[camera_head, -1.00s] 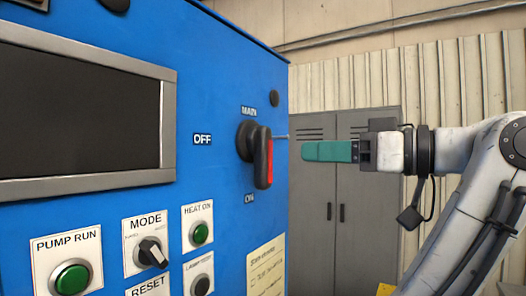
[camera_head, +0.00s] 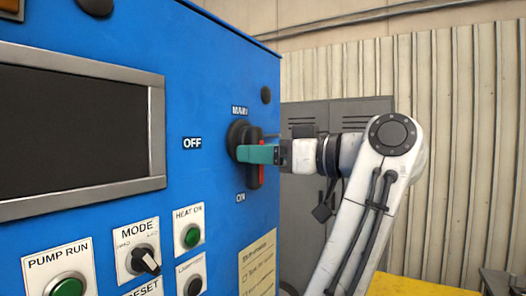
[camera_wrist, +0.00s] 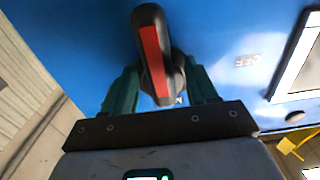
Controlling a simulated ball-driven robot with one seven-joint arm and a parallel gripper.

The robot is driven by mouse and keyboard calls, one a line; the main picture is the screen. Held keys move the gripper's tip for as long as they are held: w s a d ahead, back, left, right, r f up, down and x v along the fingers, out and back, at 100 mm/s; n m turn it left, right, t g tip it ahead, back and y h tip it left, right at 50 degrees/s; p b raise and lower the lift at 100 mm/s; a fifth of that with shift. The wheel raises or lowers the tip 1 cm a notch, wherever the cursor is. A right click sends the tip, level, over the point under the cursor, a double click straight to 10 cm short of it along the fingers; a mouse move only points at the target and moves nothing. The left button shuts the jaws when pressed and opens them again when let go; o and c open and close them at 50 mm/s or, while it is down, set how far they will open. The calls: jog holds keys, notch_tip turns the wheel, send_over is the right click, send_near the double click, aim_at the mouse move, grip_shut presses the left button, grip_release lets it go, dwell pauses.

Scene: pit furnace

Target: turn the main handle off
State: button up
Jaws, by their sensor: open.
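The main handle (camera_head: 261,174) is black with a red stripe, on the blue panel's right part. Its grip points down toward the ON label (camera_head: 241,198); the OFF label (camera_head: 192,143) is to its left. My gripper (camera_head: 242,153) is at the handle, with a green finger across its front and hiding part of it. In the wrist view the handle (camera_wrist: 153,50) stands between my two open green fingers (camera_wrist: 160,90), one on each side. I cannot tell whether either finger touches it.
The blue panel (camera_head: 215,90) holds a dark screen (camera_head: 75,125) at left. Below are the MODE knob (camera_head: 146,260), the green HEAT ON button (camera_head: 192,236) and the green PUMP RUN button (camera_head: 68,288). A grey cabinet (camera_head: 300,225) stands behind my arm.

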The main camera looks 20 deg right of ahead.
grip_shut()
dwell(0.3)
